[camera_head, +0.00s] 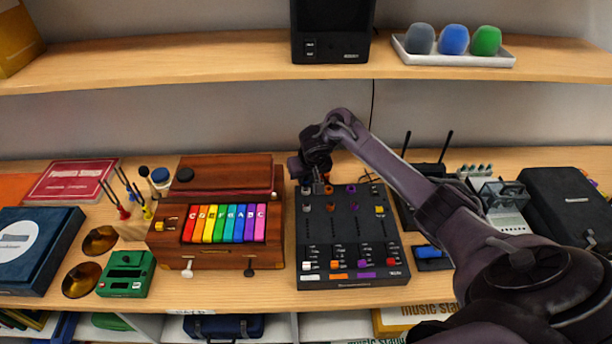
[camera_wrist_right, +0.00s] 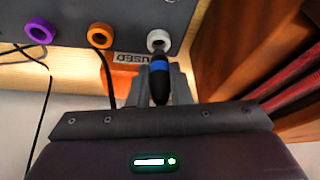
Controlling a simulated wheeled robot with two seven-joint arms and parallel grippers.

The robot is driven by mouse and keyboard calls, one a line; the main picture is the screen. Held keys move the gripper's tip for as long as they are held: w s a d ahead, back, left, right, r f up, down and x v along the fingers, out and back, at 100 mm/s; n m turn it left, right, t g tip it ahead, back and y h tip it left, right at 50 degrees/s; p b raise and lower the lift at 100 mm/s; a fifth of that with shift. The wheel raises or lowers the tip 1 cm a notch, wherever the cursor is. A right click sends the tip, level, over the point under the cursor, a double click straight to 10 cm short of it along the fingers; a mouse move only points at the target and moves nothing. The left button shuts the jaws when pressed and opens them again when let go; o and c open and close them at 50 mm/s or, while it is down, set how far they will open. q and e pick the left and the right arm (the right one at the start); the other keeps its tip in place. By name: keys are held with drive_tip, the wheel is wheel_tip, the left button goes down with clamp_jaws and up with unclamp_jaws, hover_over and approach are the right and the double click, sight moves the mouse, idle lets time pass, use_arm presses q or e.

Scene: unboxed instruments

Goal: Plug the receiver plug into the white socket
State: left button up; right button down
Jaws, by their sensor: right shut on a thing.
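The plug (camera_wrist_right: 159,82), dark with a blue band, is between the fingers of my right gripper (camera_wrist_right: 160,88) in the right wrist view. My right gripper is shut on it. The plug points at the white socket (camera_wrist_right: 158,38) on the mixer's (camera_wrist_right: 120,10) back face. Its tip overlaps the socket's lower rim; I cannot tell whether it is inside. In the head view my right gripper (camera_head: 318,186) is at the mixer's (camera_head: 342,235) back left corner and hides the plug. The receiver (camera_head: 428,171) with two antennas stands right of the mixer. My left gripper is out of view.
An orange socket (camera_wrist_right: 100,36) and a purple socket (camera_wrist_right: 40,32) are left of the white one. A wooden box with coloured keys (camera_head: 225,224) stands close left of the mixer. The shelf (camera_head: 210,65) runs above, with a black speaker (camera_head: 332,32) on it.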

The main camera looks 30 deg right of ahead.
drive_tip(key=shift+f+b, duration=0.55)
drive_tip(key=shift+f, duration=0.55)
drive_tip(key=shift+s+a+f, duration=0.1)
drive_tip(key=shift+s+f, duration=0.1)
drive_tip(key=shift+f, duration=0.15)
idle(0.6)
drive_tip(key=c, duration=1.3)
unclamp_jaws()
drive_tip(key=shift+o, duration=0.2)
drive_tip(key=shift+w, duration=0.1)
drive_tip(key=shift+w, duration=0.1)
drive_tip(key=shift+r, duration=0.4)
drive_tip(key=v, duration=0.7)
